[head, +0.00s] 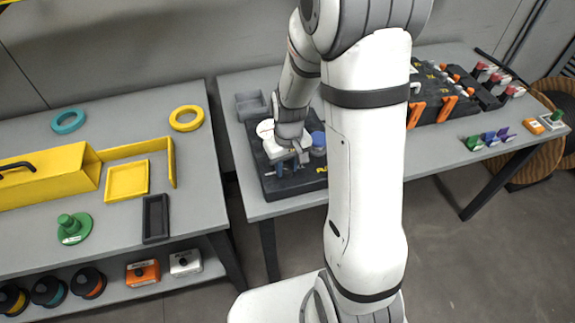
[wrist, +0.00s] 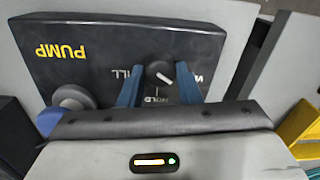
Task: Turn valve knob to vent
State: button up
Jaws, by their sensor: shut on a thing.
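The black pump box (wrist: 110,45) with yellow "PUMP" lettering lies below my gripper in the wrist view; it also shows on the right table in the head view (head: 298,186). Its round dark valve knob (wrist: 158,72) has a white pointer mark slanting to the lower right, between the HOLD label (wrist: 156,101) and the partly hidden label at right. The label at left is partly covered by a finger. My gripper (wrist: 159,70) is shut on the knob, one blue finger on each side. In the head view, my gripper (head: 285,165) is over the box and the knob is hidden.
A blue-and-grey round part (head: 318,141) stands on the box beside my gripper. Black equipment with orange levers (head: 416,113) is further right. The left table holds a yellow tray (head: 127,181) and a green knobbed part (head: 74,229).

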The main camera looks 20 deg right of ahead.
aim_at(288, 169)
jog(key=shift+s+f, duration=0.1)
jog(key=shift+s, duration=0.15)
jog(key=o, duration=1)
jog(key=shift+w, duration=0.1)
notch_tip(288, 169, up, 7)
jog(key=shift+w+d, duration=0.1)
jog(key=shift+d, duration=0.05)
jog(key=shift+r, duration=0.45)
